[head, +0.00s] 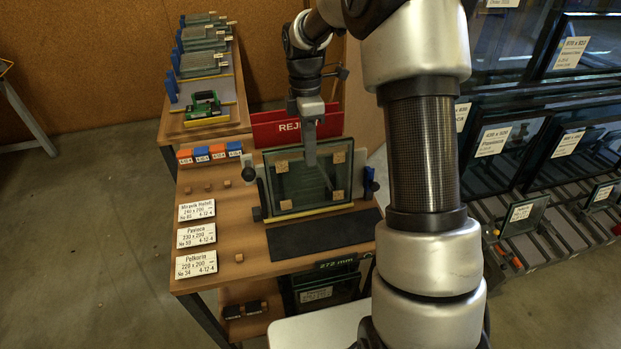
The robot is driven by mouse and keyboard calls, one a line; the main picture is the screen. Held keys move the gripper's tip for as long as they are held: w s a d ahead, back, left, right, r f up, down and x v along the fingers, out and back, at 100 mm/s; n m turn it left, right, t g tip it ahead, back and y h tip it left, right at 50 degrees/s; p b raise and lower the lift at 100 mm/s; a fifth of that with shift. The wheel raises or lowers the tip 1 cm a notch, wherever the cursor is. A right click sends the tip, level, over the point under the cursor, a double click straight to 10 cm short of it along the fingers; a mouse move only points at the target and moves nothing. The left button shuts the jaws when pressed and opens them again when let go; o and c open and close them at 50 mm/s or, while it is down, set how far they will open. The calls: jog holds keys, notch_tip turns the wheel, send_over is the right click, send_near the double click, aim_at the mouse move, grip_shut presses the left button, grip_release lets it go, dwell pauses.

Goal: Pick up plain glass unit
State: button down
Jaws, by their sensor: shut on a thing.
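A glass unit (285,188) stands nearly upright, tilted back a little, at the middle of the wooden bench. It has a dark edge and small cork-coloured pads near its corners, and its lower edge is at a yellow strip (310,213). My gripper (310,150) reaches down from above at the unit's top edge, with a long grey finger in front of the pane. It is shut on the glass unit. The far finger is hidden, and I cannot tell whether the unit is lifted off its support.
White label cards (196,235) lie at the bench's left. A red reject bin (285,130) is behind the unit. A dark mat (325,234) lies in front. Glass racks (550,140) stand at right, partly behind my arm. Another bench (205,75) with racked panes is at back left.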

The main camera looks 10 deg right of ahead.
jog(key=shift+r, duration=0.15)
dwell(0.7)
notch_tip(320, 180, up, 18)
jog(key=p, duration=0.1)
jog(key=shift+p, duration=0.35)
dwell(0.5)
